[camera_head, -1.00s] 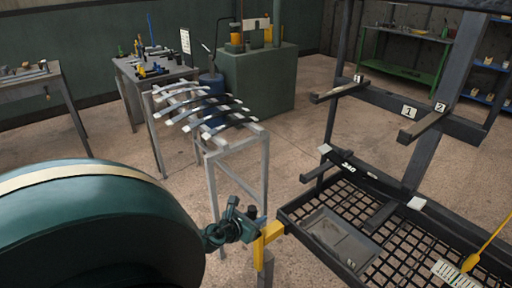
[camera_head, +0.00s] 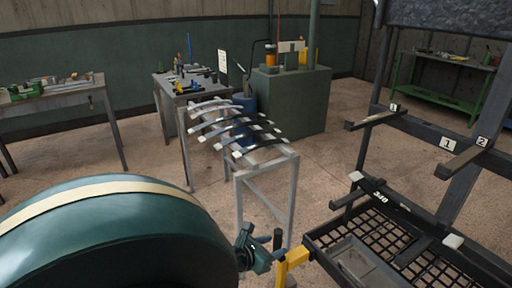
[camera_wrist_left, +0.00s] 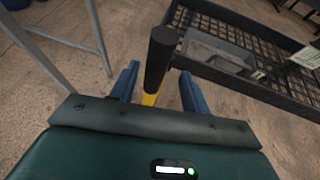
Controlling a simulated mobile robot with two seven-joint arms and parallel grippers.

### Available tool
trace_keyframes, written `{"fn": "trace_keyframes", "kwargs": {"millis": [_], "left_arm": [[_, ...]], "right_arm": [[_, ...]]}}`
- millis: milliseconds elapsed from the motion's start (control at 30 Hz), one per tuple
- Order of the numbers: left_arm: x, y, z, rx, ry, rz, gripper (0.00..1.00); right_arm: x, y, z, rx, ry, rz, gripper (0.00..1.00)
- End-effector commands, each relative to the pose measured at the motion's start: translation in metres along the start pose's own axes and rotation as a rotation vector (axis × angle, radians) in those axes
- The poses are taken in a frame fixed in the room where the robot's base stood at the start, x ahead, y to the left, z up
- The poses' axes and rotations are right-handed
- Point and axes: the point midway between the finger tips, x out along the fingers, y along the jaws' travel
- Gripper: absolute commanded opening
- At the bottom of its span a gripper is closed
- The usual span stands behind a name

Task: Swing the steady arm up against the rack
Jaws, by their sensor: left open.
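The steady arm shows as a yellow bar (camera_head: 292,260) with an upright black handle (camera_head: 278,239), at the near left corner of the rack's mesh tray. It stands out from the rack's frame. My left gripper (camera_head: 262,257) is beside the handle in the head view, partly hidden by my large green arm link. In the left wrist view, my left gripper (camera_wrist_left: 158,72) is open, with its two blue fingers on either side of the black handle (camera_wrist_left: 160,55). Gaps show on both sides. A little yellow shows below the handle. My right gripper is out of view.
The dark rack (camera_head: 455,190) has numbered support arms and a mesh tray holding a grey bin (camera_head: 362,264). A grey stand (camera_head: 290,190) with several leaf springs is behind my gripper. A green cabinet (camera_head: 305,105) and benches stand farther back. Floor between stand and rack is clear.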

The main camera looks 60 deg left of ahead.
Motion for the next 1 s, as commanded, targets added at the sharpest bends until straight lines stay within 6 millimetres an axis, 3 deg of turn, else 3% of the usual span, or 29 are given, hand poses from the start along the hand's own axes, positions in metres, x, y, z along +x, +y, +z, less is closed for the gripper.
{"fn": "trace_keyframes", "kwargs": {"millis": [200,500,1000], "left_arm": [[-0.039,-0.001,-0.001,0.002,0.004,-0.002,0.47],[-0.074,-0.001,-0.001,0.000,0.002,-0.002,0.47],[-0.080,-0.001,0.000,0.001,-0.001,-0.003,0.47]], "right_arm": [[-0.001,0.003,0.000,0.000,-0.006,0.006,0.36],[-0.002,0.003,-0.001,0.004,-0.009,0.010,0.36],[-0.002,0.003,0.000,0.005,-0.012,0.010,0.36]]}}
